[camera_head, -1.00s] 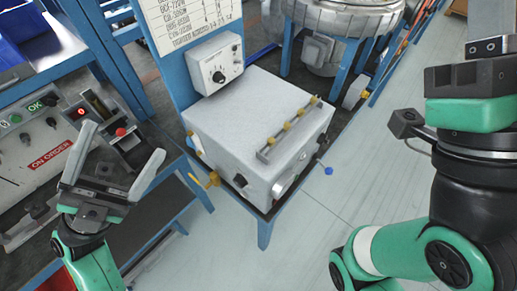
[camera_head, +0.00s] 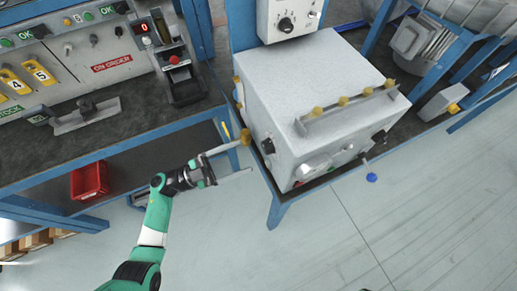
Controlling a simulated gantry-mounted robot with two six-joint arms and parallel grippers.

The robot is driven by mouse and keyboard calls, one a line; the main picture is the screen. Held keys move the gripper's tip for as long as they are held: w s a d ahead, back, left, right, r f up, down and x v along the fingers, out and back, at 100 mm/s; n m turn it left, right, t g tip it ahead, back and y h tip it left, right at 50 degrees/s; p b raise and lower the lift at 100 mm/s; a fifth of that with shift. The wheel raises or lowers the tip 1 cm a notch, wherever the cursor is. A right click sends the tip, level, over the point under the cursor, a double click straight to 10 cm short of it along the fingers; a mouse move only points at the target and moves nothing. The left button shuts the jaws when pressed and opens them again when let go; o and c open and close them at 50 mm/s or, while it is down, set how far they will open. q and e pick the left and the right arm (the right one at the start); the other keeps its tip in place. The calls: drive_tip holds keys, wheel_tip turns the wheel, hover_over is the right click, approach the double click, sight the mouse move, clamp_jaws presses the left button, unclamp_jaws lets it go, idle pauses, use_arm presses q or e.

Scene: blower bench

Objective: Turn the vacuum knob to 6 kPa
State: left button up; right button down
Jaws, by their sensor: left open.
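A black knob (camera_head: 286,25) sits on the face of a white control box (camera_head: 272,10) at the top of the head view. The box is partly cut off by the frame edge, and the dial marks are too small to read. My left gripper (camera_head: 246,157) is open and empty, below and left of the knob and well apart from it. Its fingers point right, toward the front left corner of a large grey box (camera_head: 320,75). The upper fingertip is close to a yellow fitting (camera_head: 245,136) there; I cannot tell if they touch. My right gripper is not in view.
A bench panel (camera_head: 75,55) with buttons, a red "0" display (camera_head: 143,28) and a red button is at the upper left. A rail with yellow fittings (camera_head: 343,101) tops the grey box. A red bin (camera_head: 90,180) is on the lower shelf. The floor at lower right is clear.

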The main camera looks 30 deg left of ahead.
sight(264, 149)
use_arm(q)
drive_tip(key=x, duration=0.6)
drive_tip(key=shift+b, duration=0.35)
clamp_jaws()
